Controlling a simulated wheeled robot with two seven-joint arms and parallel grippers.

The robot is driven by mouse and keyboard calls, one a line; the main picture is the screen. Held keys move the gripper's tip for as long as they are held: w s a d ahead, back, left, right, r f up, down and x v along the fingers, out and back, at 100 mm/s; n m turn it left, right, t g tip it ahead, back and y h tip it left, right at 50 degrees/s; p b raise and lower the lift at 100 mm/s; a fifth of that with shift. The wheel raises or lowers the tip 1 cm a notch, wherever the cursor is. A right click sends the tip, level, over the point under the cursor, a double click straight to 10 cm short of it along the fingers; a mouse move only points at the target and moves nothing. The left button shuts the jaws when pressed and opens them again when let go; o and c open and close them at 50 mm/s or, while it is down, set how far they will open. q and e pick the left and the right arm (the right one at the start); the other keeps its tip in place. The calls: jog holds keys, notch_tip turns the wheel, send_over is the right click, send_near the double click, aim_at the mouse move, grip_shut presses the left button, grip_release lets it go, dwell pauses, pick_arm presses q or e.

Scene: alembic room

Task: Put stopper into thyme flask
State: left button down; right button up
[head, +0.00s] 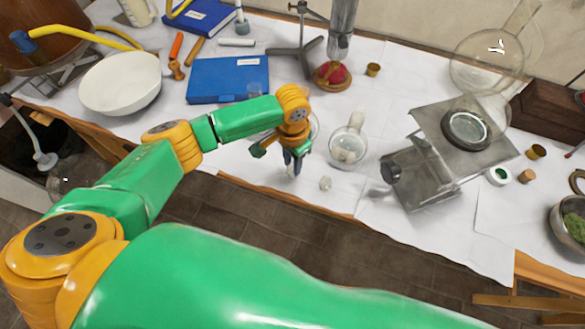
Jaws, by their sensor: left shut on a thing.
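My left gripper (292,166) points down at the front part of the white-covered table. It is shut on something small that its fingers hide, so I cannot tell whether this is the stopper. A clear glass flask (348,147) with a short neck lies or leans just right of the gripper; its label and contents are too small to read, so I cannot tell if it is the thyme flask. Another round glass piece shows partly behind the gripper. A small clear glass piece (325,183) lies near the table's front edge, right of the fingertips. My right gripper is out of view.
A metal stand (430,165) with a glass dish is to the right. A blue book (228,79) and white bowl (121,83) lie at the left. A brown cork (526,176) and herb bowl (572,221) are far right.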

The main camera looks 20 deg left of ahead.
pick_arm(q)
jog(key=shift+r+p, duration=1.5)
jog(key=shift+p, duration=0.2)
